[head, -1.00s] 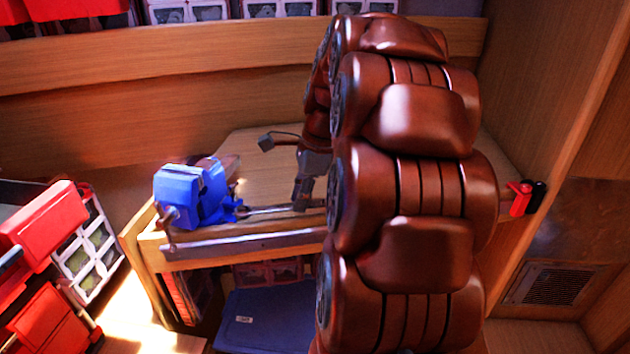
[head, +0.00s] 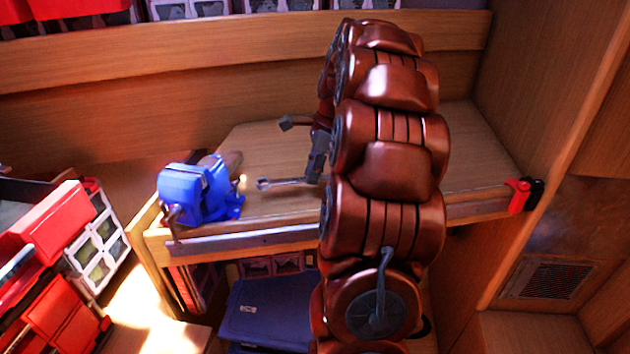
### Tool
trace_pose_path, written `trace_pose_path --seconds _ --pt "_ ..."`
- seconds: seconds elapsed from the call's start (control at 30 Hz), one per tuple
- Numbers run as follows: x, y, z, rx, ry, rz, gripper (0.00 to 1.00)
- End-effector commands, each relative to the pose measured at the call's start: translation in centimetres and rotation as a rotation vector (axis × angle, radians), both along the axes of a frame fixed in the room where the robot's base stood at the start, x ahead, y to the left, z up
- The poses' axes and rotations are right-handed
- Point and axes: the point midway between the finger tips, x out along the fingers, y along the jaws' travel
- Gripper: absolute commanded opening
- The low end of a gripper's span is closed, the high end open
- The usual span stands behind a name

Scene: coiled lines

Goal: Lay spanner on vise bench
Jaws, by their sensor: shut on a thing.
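The spanner (head: 283,183) is a slim grey metal tool with its ring end to the left. My gripper (head: 313,174) is shut on its right end and holds it roughly level over the vise bench. The vise bench (head: 262,143) is a wooden worktop with a metal strip along its front edge. I cannot tell whether the spanner touches the top. The blue vise (head: 198,192) stands at the bench's left front corner, left of the spanner. My arm hides the middle of the bench.
Red and white bins (head: 82,225) stand at the left. A blue box (head: 265,318) sits below the bench. A red and black clamp-like item (head: 519,195) is at the bench's right front edge. The bench top is bare behind the spanner and right of my arm.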

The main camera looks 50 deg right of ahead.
Motion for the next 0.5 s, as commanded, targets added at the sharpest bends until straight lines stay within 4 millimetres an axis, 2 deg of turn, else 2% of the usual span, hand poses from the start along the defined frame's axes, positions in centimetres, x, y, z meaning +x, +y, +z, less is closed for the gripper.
trace_pose_path --seconds 0.07,0.5 --pt "0.2 -0.4 0.1 -0.001 -0.001 0.000 0.00" --pt "0.2 -0.1 -3.4 0.000 0.000 -0.001 0.00"
